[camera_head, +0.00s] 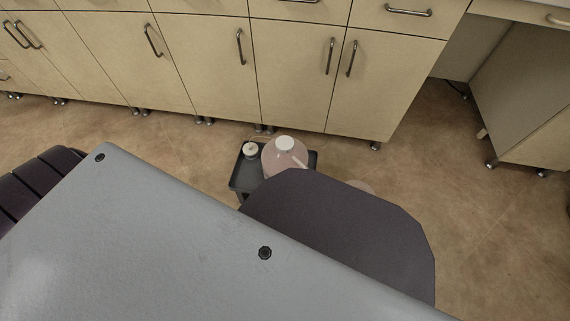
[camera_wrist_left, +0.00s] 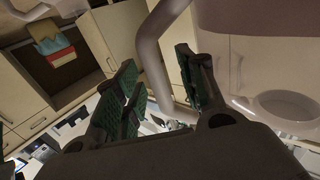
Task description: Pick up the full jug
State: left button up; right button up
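A translucent pinkish jug (camera_head: 284,160) with a white cap stands on a small dark stand in the head view. My dark body part hides its lower right. In the left wrist view my left gripper (camera_wrist_left: 160,75) has green-padded fingers on both sides of a smooth, pale curved bar (camera_wrist_left: 152,45), which looks like a jug handle. Neither gripper shows in the head view.
The dark stand (camera_head: 243,181) also holds a small white-capped container (camera_head: 250,150). Another pale rounded thing (camera_head: 358,186) shows partly behind my dark part. Beige cabinets (camera_head: 200,65) line the back. Brown floor (camera_head: 480,225) is clear to the right.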

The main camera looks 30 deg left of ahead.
pick_arm(q)
jog(key=shift+c, duration=0.4)
grip_shut()
dwell(0.4)
jog(key=shift+w+r, duration=0.2)
jog(key=shift+r, duration=0.15)
